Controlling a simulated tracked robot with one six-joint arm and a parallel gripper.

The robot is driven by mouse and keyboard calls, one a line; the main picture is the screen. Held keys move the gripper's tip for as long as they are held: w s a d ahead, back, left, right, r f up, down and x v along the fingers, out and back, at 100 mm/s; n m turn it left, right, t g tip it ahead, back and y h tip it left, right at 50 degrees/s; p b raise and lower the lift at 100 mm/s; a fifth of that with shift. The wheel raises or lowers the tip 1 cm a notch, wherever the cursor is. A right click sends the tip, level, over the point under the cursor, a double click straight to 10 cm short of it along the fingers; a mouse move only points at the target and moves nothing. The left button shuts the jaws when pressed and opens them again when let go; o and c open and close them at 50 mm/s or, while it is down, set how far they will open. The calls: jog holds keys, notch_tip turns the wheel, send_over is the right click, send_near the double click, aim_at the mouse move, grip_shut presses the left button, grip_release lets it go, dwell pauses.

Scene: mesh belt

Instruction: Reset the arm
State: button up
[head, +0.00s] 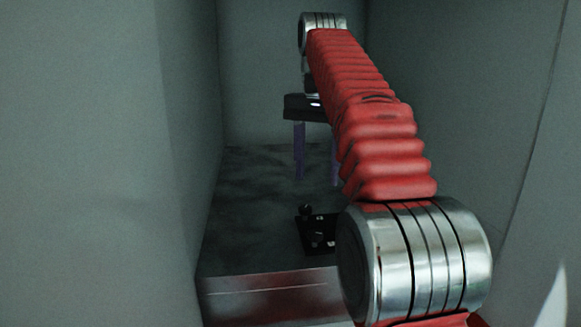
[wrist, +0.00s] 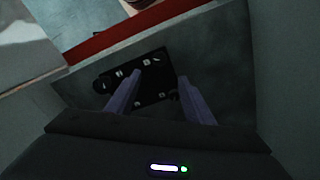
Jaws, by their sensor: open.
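My gripper (head: 317,165) hangs from the far end of my red and silver arm in the head view, pointing down above the grey floor. Its two purple fingers are spread apart, and nothing shows between them. In the wrist view my gripper (wrist: 160,98) is seen from above, with its fingers over a black plate. The arm is stretched forward and covers part of the gripper's right finger in the head view.
A black plate with small round knobs (head: 306,228) lies on the floor (head: 245,200), and it also shows in the wrist view (wrist: 152,94). Grey walls (head: 185,130) close in on the left, right and back. A reddish metallic ledge (head: 270,297) runs along the near edge.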

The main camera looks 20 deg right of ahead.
jog(key=s+a+f+n+t, duration=0.2)
jog(key=s+a+f+n, duration=0.2)
jog(key=s+f, duration=0.7)
jog(key=s+a+f+n+t, duration=0.3)
jog(key=s+a+f, duration=0.3)
jog(key=s+f, duration=0.5)
notch_tip(320, 180, down, 3)
jog(key=shift+s+a+f+n+t, duration=0.2)
jog(key=shift+a+n+t, duration=0.15)
jog(key=shift+n, duration=0.35)
jog(key=shift+c, duration=0.6)
dwell(1.0)
